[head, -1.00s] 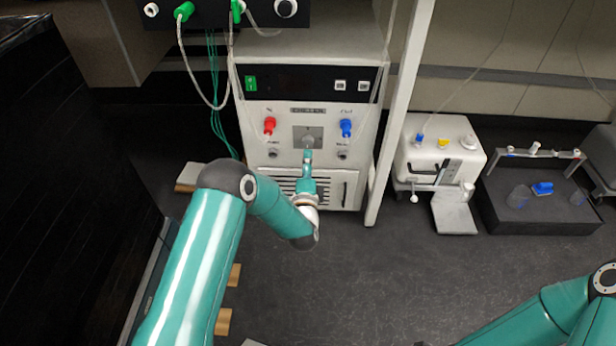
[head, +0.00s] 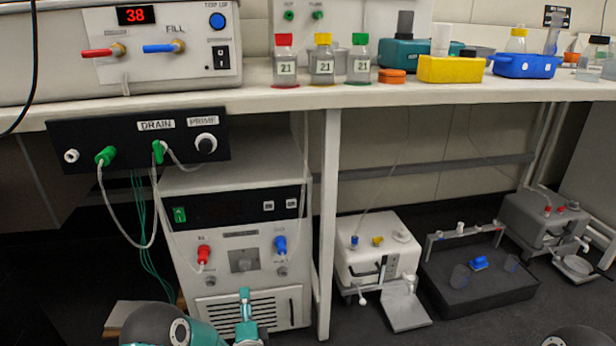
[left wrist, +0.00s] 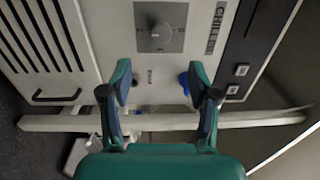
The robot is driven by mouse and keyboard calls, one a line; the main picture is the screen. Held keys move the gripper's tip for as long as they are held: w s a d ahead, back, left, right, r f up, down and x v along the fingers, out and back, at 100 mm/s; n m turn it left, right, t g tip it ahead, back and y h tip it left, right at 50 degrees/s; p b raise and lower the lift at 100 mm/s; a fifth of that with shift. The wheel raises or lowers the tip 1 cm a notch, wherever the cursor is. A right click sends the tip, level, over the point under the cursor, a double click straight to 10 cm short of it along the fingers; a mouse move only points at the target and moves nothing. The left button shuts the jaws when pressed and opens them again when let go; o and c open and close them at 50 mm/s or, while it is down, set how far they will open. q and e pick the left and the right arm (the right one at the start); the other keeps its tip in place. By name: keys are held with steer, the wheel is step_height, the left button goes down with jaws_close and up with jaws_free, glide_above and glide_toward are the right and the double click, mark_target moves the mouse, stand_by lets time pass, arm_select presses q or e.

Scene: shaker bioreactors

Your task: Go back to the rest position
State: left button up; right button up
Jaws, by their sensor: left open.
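My left gripper (head: 245,296) is teal and shows at the bottom of the head view, in front of the vent grille of the white chiller (head: 290,308). In the left wrist view the fingers of the left gripper (left wrist: 158,82) are spread apart with nothing between them. The chiller's grey square knob plate (head: 242,260) is above the fingertips in the head view. The round knob (left wrist: 159,31) shows clear of the fingers in the left wrist view. My right gripper is not in view; only a dark bit of that arm shows at the bottom right edge.
A white bench (head: 450,95) stands over the chiller, with lidded bottles (head: 322,62) and a yellow tray (head: 450,70) on it. A bench leg (head: 329,220) is just right of the chiller. A white pump unit (head: 362,250) and a black tray (head: 470,298) are on the floor.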

arm_select(q)
steer(key=s+d+f+n+g+h+p, duration=0.1)
steer(key=s+d+f+n+g+h, duration=0.4)
steer(key=s, duration=0.6)
steer(key=s+d+f+n+g+h+p, duration=0.15)
steer(key=s+f+n+g, duration=0.35)
steer(key=s, duration=0.7)
steer(key=s+d+f+n+g+h+p, duration=0.1)
steer(key=s+d+f+n+g+h, duration=0.15)
steer(key=s+n+g, duration=0.65)
step_height(320, 180, up, 37)
steer(key=s+m+t+p, duration=0.1)
steer(key=m+p, duration=0.1)
steer(key=p, duration=3.6)
steer(key=shift+s+a+r+t, duration=0.15)
steer(key=shift+s+a+t, duration=0.1)
steer(key=shift+s+t, duration=0.15)
